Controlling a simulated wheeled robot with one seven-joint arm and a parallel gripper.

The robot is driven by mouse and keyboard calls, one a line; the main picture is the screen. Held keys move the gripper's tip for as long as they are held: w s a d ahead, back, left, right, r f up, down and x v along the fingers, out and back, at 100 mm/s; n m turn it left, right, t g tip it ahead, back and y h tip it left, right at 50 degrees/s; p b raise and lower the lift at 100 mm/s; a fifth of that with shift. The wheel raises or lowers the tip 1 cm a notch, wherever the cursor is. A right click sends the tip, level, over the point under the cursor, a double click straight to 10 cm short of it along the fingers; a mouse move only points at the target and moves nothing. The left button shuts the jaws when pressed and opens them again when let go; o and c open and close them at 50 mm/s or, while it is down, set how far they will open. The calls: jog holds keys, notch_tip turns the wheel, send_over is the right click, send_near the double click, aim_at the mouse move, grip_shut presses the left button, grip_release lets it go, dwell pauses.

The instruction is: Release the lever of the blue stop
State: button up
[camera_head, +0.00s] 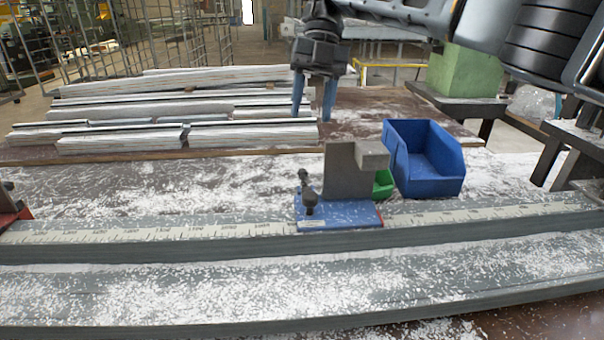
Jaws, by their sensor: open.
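The blue stop (345,213) sits on the grey rail with the printed scale. Its blue base carries a grey upright block (349,170) with a step at the top right. A small dark lever (308,193) with a rounded knob stands up at the left end of the base. My gripper (313,112) hangs above and behind the stop, with its two blue fingers apart and nothing between them. It is clear of the lever, over the far part of the bench near the stacked profiles.
A blue bin (424,160) stands right of the stop, with a green bin (383,184) partly hidden behind the block. Stacked profiles (160,137) lie at the back left. A red part (12,212) is at the left edge. White chips cover the rail (150,234) and bench.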

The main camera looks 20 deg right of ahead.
aim_at(304, 174)
jog(key=shift+w+d+f+b+x, duration=0.15)
jog(key=shift+b+x, duration=0.4)
jog(key=shift+x, duration=1.35)
jog(key=shift+w+d+f+b+x, duration=0.2)
jog(key=shift+b+x, duration=0.4)
jog(key=shift+x, duration=1.3)
jog(key=shift+w+d+b+x, duration=0.2)
jog(key=shift+b+x, duration=0.35)
jog(key=shift+x, duration=1.35)
grip_shut()
